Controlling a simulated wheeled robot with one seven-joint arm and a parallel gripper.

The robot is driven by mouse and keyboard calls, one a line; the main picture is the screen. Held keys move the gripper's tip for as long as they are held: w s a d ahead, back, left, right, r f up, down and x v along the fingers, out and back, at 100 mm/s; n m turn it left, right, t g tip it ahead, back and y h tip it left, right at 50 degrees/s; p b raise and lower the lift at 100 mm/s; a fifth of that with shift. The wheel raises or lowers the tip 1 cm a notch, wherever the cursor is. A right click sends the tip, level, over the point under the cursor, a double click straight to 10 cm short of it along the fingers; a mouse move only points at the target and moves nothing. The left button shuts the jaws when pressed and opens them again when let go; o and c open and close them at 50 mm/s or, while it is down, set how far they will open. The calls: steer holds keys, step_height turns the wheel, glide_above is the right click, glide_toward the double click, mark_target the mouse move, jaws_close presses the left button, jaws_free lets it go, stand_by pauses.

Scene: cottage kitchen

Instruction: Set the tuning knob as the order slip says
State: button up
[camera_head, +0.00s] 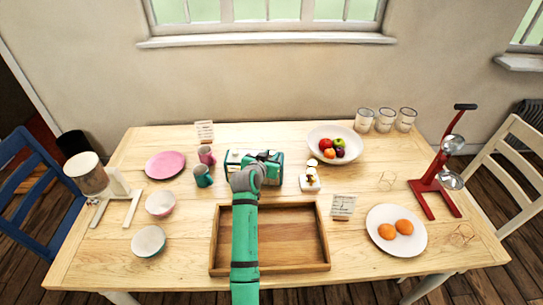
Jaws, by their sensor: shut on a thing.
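A teal and cream radio (237,158) stands at the middle of the table, behind the wooden tray. My arm reaches over the tray to the radio's front. My gripper (260,168) is at the radio's front, shut on the tuning knob; the arm's wrist hides most of the fingers, the knob and part of the radio's face. The knob's setting cannot be seen. A small written card (343,206) stands right of the tray, and another card (205,131) stands at the back left. Their writing is too small to read, and I cannot tell which is the order slip.
The wooden tray (291,267) is empty, under my arm. Two mugs (203,176) (206,155) stand close left of the radio. A small white object (310,184) and a fruit bowl (317,134) are to its right. A plate (381,243) and red stand (433,182) are farther right.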

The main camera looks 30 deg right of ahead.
steer(key=o, duration=0.9)
steer(key=shift+w, duration=0.15)
steer(key=shift+o, duration=0.8)
steer(key=shift+a, duration=0.15)
